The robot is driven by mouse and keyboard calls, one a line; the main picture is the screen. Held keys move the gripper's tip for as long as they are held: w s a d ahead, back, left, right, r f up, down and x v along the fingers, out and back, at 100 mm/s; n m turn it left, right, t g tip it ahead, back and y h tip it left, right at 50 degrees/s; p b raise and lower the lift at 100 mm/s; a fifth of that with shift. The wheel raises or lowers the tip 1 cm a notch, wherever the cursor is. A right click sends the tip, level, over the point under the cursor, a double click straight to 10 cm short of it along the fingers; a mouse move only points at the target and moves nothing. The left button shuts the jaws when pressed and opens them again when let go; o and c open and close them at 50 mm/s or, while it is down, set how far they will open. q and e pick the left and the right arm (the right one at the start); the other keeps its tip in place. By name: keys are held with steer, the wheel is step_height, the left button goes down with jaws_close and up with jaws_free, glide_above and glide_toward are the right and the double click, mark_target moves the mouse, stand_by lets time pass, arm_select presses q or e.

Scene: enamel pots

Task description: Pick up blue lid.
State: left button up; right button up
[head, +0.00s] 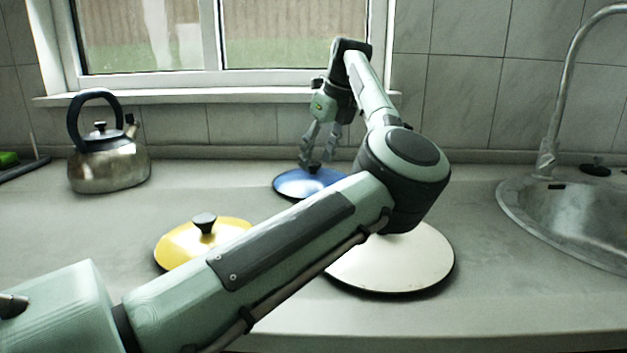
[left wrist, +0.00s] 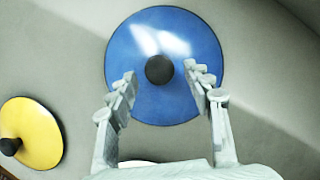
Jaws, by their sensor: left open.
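The blue lid (head: 290,182) lies flat on the counter below the window, with a dark knob at its centre. In the left wrist view the blue lid (left wrist: 150,105) fills the upper middle, and its round black knob (left wrist: 159,69) shows just beyond and between the fingertips. My left gripper (head: 318,162) points down over the lid, with its fingers on either side of the knob. It is open and empty, and the two fingers (left wrist: 159,82) stand apart in the left wrist view. Whether the fingertips touch the lid is unclear. My right gripper is not in view.
A yellow lid (head: 190,245) lies front left of the blue one, and a white lid (head: 410,265) lies front right, partly hidden by my arm. A steel kettle (head: 108,165) stands at the left. A sink (head: 570,215) with a tap (head: 560,100) is at the right.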

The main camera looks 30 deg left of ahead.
arm_select(q)
steer(key=shift+x, duration=0.95)
steer(key=shift+a+r, duration=0.1)
steer(key=c, duration=1.1)
